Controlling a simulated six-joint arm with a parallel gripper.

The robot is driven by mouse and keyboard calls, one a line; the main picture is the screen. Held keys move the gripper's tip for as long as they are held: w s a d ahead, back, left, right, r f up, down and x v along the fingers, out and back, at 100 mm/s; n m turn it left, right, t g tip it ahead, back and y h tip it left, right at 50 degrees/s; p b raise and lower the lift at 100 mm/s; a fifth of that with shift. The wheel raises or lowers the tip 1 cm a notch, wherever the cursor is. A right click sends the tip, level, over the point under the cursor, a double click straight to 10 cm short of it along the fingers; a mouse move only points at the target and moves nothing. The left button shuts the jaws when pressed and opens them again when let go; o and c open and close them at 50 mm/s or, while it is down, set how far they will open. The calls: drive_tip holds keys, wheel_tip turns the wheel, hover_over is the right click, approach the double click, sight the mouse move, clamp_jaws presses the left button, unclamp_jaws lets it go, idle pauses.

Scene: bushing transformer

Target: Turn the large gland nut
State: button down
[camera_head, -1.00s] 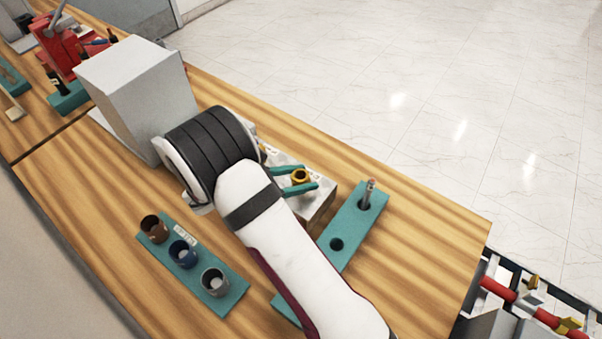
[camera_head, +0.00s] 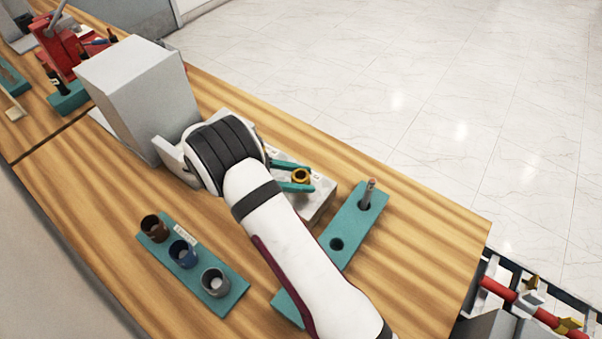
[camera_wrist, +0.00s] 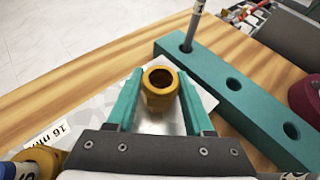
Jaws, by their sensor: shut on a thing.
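A brass gland nut (camera_wrist: 160,92) stands upright on a grey metal plate (camera_wrist: 85,118), its round opening facing up. It also shows in the head view (camera_head: 300,176). My gripper (camera_wrist: 159,80) has its two green fingers on either side of this nut and is shut on it. The finger faces against the nut are partly hidden. A second brass-coloured part (camera_wrist: 42,158) shows at the lower left of the wrist view, beside a "16 mm" label (camera_wrist: 58,132).
A green holder (camera_head: 353,222) with an upright metal rod (camera_head: 370,192) stands close to the right. Another green block (camera_head: 230,292) carries brown, blue and grey sockets. A large grey box (camera_head: 140,95) stands behind my wrist.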

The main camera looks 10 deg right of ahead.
drive_tip(key=shift+m+g+y, duration=0.5)
drive_tip(key=shift+m+g, duration=1.7)
drive_tip(key=shift+g, duration=0.2)
unclamp_jaws()
drive_tip(key=shift+v, duration=3)
